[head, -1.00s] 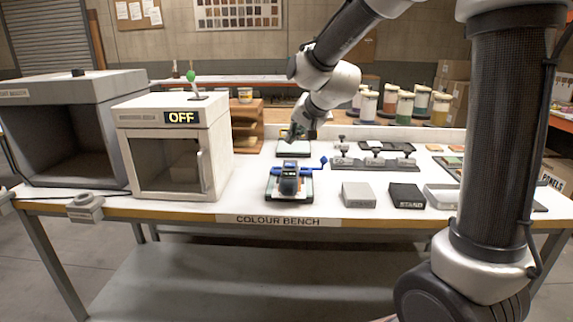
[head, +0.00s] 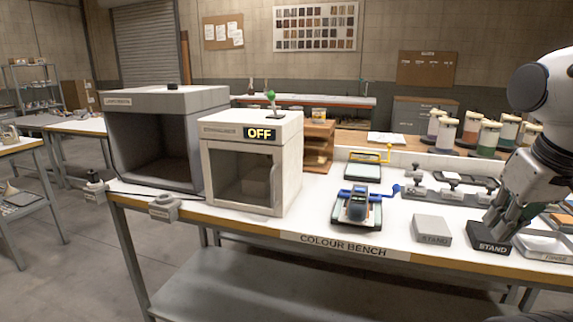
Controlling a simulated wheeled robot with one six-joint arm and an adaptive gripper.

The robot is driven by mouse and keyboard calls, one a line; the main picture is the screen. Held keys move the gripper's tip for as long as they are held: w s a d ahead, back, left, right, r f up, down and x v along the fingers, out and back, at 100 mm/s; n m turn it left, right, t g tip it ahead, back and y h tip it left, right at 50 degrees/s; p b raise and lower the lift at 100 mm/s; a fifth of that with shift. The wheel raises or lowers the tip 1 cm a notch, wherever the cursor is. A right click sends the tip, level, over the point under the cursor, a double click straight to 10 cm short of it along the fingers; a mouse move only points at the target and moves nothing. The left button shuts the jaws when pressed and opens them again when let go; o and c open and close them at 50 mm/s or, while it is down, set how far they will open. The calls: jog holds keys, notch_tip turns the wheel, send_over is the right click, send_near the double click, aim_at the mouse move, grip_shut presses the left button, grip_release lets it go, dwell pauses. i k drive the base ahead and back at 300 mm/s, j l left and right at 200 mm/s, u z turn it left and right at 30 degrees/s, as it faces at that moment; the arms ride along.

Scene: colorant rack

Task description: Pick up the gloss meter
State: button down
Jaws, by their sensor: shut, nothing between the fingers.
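A dark boxy instrument (head: 357,208), which looks like the gloss meter, rests on a board with a blue clamp bar in the middle of the bench. No label on it can be read. My gripper (head: 493,228) is at the right, pointing down, with its fingers shut and empty. Its tips appear just above or behind the black block marked STAND (head: 489,238); contact cannot be told. My gripper is well to the right of the instrument, with the grey STAND block (head: 431,230) between them.
A white cabinet reading OFF (head: 250,165) and a larger grey booth (head: 165,100) stand on the left. A yellow-clamped board (head: 362,172) lies behind the instrument. Small stamp-like tools (head: 450,194) and colorant jars (head: 470,130) are at the back right.

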aim_at(357, 206)
jog(key=i+j+z, duration=0.4)
jog(key=i+j, duration=0.15)
jog(key=j, duration=0.15)
jog(key=i+j+z, duration=0.2)
jog(key=j, duration=0.2)
jog(key=i, duration=0.05)
